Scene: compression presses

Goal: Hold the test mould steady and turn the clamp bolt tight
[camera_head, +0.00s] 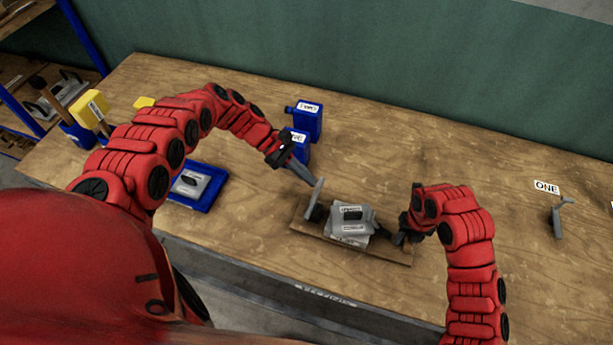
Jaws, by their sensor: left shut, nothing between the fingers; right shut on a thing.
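The test mould (348,228) is a stack of grey metal plates with small labels, lying on a wooden board (385,250) near the front edge of the table. At its left stands an upright grey bar (316,197), which looks like the clamp bolt's handle. My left gripper (309,181) is shut and empty, its tips close to the top of that bar; I cannot tell whether they touch. My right gripper (398,239) is shut on the right side of the mould, low over the board. Its fingertips are dark and partly hidden.
Blue labelled containers (308,118) stand behind my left gripper. A blue tray (205,197) holding a grey part lies to the left. Yellow-topped tools (90,106) stand at far left. A grey tool (557,218) and a "ONE" label (546,187) are at right. The back right table is clear.

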